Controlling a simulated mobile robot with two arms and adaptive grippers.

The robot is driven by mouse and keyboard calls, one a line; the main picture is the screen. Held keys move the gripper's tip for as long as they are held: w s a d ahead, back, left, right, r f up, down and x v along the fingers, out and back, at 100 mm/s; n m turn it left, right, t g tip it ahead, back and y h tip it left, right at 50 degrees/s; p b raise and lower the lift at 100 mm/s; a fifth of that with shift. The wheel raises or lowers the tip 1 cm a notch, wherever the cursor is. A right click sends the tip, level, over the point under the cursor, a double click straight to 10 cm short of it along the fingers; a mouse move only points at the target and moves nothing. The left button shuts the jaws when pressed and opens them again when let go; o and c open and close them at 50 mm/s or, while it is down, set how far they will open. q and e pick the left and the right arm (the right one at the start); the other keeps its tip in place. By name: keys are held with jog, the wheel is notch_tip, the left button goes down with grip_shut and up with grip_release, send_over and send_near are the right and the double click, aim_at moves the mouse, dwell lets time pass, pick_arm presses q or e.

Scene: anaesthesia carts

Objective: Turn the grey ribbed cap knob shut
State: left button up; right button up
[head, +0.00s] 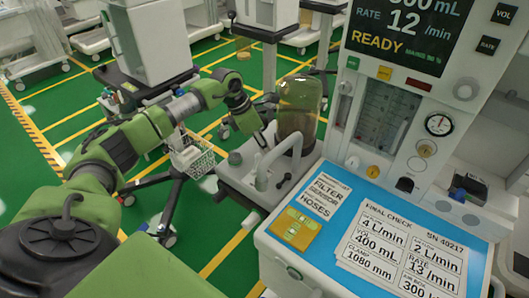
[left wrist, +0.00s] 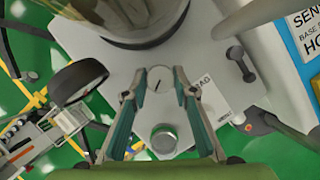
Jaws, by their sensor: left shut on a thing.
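The grey ribbed cap knob (left wrist: 161,80) shows in the left wrist view as a round, pale grey top with a short dark line. It stands on the machine's light grey shelf; its ribs are not clear. My left gripper (left wrist: 163,83) is shut on it, one fingertip on each side. In the head view the left gripper (head: 264,138) is low over the shelf beside the amber canister, and the knob in it is hard to make out. My right gripper is not in view.
A second grey knob (head: 236,158) stands on the shelf nearby and shows below the fingertips in the left wrist view (left wrist: 164,139). The amber canister (head: 299,108) and a white curved tube (head: 281,150) are close by. A wire basket (head: 196,162) hangs left.

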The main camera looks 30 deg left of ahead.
pick_arm(q)
jog(key=shift+w+m+g+h+b, duration=0.1)
jog(key=shift+m+g+h+b, duration=0.4)
jog(key=shift+m+b, duration=1)
jog(key=shift+m+p, duration=0.3)
jog(key=shift+m, duration=0.1)
jog(key=o, duration=0.8)
jog(key=shift+o, duration=0.2)
jog(key=v, duration=1.2)
jog(key=shift+o, duration=0.2)
jog(key=shift+w, duration=0.1)
